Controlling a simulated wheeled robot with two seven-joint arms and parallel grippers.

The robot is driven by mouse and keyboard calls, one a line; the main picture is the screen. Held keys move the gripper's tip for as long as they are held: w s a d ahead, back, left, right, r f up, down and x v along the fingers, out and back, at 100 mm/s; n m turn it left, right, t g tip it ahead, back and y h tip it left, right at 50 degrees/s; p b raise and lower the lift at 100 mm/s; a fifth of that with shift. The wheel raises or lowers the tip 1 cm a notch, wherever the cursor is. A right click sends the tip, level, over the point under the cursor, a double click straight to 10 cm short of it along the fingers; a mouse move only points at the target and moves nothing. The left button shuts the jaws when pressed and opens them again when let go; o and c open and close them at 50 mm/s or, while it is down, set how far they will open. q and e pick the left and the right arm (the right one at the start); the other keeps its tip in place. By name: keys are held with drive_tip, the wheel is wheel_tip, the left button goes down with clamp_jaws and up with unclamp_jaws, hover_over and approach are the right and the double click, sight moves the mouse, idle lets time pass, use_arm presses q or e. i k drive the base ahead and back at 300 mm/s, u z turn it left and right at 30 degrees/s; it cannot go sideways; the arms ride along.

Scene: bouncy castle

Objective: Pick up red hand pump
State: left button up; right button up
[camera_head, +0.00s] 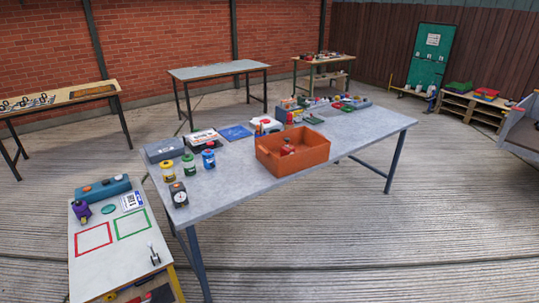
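A small red item (288,149) shows inside the orange crate (293,165) on the long grey table (230,194). It may be the red hand pump, but it is too small to tell. The crate's front wall hides its lower part. Neither of my grippers is in view.
Yellow (168,171), green (189,165) and blue (208,158) containers and a black gauge (178,194) stand on the table's left end. A low workbench (108,262) is at front left. More tables stand behind. The concrete floor at right (400,240) is clear.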

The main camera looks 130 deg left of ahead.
sight(285, 150)
drive_tip(key=u, duration=3.2)
drive_tip(key=i, duration=4.1)
drive_tip(key=u, duration=2.2)
